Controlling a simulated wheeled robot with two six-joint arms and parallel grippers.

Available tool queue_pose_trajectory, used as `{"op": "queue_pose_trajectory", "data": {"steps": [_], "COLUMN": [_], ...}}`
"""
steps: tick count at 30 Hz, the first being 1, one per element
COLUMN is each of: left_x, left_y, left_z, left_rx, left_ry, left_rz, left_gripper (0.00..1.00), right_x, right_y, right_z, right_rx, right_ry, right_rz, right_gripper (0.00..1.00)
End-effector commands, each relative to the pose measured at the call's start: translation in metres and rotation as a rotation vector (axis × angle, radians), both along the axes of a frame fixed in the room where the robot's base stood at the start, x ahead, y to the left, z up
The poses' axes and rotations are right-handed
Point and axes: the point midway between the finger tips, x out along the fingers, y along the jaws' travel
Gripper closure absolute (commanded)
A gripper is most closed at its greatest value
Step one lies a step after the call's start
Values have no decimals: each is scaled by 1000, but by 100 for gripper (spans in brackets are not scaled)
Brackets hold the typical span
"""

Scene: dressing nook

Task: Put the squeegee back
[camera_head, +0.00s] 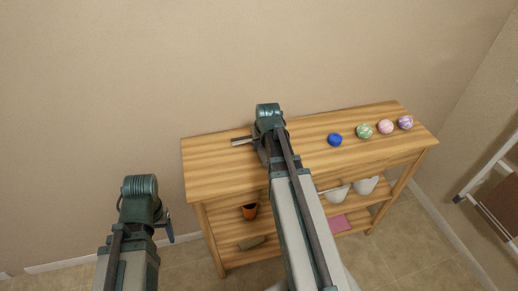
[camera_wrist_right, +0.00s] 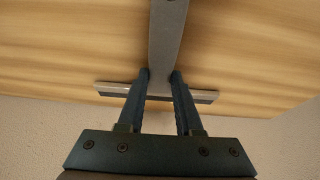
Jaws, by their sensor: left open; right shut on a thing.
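The squeegee is a grey T shape. In the right wrist view its handle (camera_wrist_right: 168,30) runs up between the fingers and its crossbar (camera_wrist_right: 115,89) lies across them. My right gripper (camera_wrist_right: 160,76) is shut on the handle, just by the crossbar. In the head view a grey part of the squeegee (camera_head: 241,141) shows left of my right wrist, over the back of the wooden table (camera_head: 215,170); my arm hides the rest. I cannot tell whether it touches the top. My left gripper (camera_head: 167,226) is open and empty, left of the table.
A blue ball (camera_head: 334,139), a green ball (camera_head: 364,131), a pink ball (camera_head: 385,126) and a purple ball (camera_head: 405,122) stand on the table's right. Below are an orange pot (camera_head: 249,211), white cups (camera_head: 338,194) and a pink item (camera_head: 339,223). The tabletop's left is clear.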

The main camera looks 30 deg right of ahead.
Motion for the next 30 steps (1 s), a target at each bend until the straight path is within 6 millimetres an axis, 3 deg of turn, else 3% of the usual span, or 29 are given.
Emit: {"op": "queue_pose_trajectory", "data": {"steps": [11, 12, 17, 30], "left_x": [0, 0, 0, 0], "left_y": [0, 0, 0, 0], "left_z": [-5, -5, -4, 1], "left_rx": [0, 0, 0, 0], "left_ry": [0, 0, 0, 0], "left_rz": [0, 0, 0, 0], "left_gripper": [34, 34, 34, 34], "right_x": [0, 0, 0, -1], "right_y": [0, 0, 0, 0], "right_z": [-5, -5, -4, 1], "right_rx": [0, 0, 0, 0], "right_ry": [0, 0, 0, 0], "right_rz": [0, 0, 0, 0], "right_gripper": [100, 62, 36, 36]}}
